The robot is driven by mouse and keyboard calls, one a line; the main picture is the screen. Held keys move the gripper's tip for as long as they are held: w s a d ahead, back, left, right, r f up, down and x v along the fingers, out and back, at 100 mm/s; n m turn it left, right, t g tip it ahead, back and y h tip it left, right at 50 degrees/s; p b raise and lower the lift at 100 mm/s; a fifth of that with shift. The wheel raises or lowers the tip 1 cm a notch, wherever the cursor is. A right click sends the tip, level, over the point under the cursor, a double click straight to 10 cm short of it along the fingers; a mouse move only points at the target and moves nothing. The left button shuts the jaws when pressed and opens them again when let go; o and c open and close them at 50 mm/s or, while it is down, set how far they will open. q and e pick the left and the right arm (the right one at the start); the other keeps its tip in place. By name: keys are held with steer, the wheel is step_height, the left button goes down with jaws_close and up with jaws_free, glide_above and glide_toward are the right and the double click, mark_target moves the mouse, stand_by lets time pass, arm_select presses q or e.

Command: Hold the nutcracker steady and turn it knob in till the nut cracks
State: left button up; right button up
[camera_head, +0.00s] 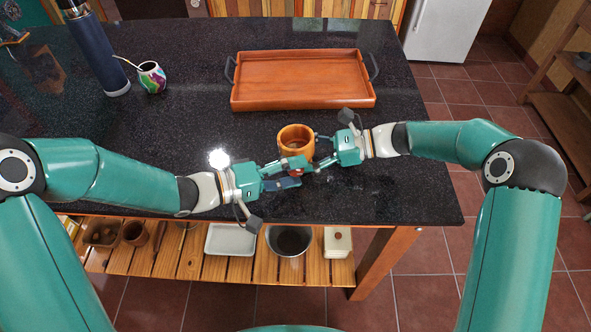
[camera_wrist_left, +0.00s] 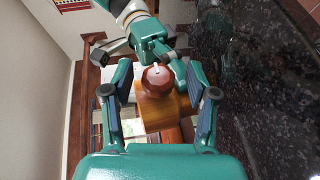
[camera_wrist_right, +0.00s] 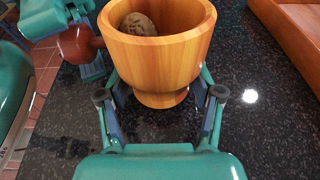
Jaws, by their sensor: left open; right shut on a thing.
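The wooden nutcracker (camera_head: 296,137) is a cup on a short foot, upright on the black counter. In the right wrist view the nutcracker (camera_wrist_right: 160,48) holds a brown nut (camera_wrist_right: 138,24), which looks whole. The red-brown round knob (camera_wrist_right: 77,44) sticks out of its side; in the left wrist view the knob (camera_wrist_left: 157,79) faces the camera. My right gripper (camera_wrist_right: 161,100) is shut on the narrow foot of the nutcracker. My left gripper (camera_wrist_left: 157,98) is open, its fingers on either side of the knob and apart from it.
A wooden tray (camera_head: 303,104) with dark handles lies behind the nutcracker. A dark blue flask (camera_head: 96,50) and a colourful mate cup (camera_head: 151,77) stand at the back left. The counter's front edge is close to my left gripper. A shelf below holds a bowl (camera_head: 289,240) and other containers.

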arm_select(q)
steer(key=shift+w+d, duration=0.1)
steer(key=shift+d, duration=0.15)
steer(key=shift+f, duration=0.1)
jaws_close()
